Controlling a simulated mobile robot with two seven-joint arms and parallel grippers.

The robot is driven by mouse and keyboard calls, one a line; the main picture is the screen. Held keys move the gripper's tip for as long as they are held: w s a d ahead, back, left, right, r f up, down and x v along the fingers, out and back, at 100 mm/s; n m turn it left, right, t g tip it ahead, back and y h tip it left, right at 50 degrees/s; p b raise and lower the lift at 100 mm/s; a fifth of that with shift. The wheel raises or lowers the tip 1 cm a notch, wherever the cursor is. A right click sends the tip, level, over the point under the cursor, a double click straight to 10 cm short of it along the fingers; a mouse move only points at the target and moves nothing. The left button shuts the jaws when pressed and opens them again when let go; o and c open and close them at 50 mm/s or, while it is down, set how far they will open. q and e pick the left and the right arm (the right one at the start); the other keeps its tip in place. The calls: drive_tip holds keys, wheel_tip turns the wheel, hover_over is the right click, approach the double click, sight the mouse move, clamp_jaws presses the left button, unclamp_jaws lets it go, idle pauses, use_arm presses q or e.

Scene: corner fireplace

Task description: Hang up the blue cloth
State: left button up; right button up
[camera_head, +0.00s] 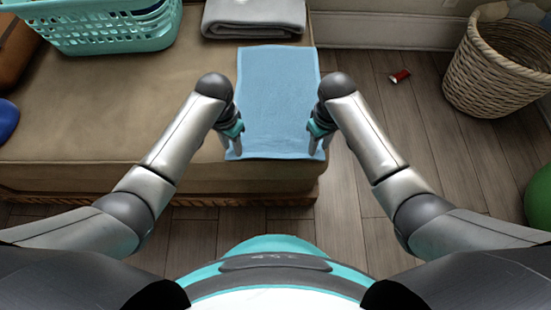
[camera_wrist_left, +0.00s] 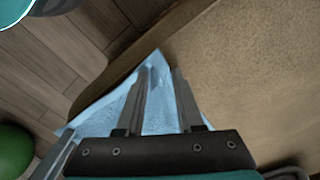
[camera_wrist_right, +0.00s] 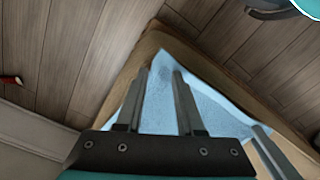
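The blue cloth (camera_head: 278,100) lies spread out flat on a brown padded bench (camera_head: 140,110), its near edge along the bench's front. My left gripper (camera_head: 231,148) is at the cloth's near left corner and my right gripper (camera_head: 317,148) is at its near right corner. In the left wrist view, the cloth (camera_wrist_left: 157,110) shows between two parted fingers, with its corner near the fingertips. In the right wrist view, the cloth (camera_wrist_right: 160,105) likewise shows between parted fingers. I see no rack or hook for hanging.
A teal basket (camera_head: 110,28) and a folded grey cloth (camera_head: 254,17) stand on the bench's far part. A wicker basket (camera_head: 497,70), a small red object (camera_head: 399,76) and a green ball (camera_head: 540,198) are on the wooden floor at right. A blue object (camera_head: 7,118) is at the left edge.

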use_arm(q)
drive_tip(key=shift+a, duration=0.1)
clamp_jaws()
use_arm(e)
drive_tip(key=shift+d, duration=0.15)
clamp_jaws()
idle(0.4)
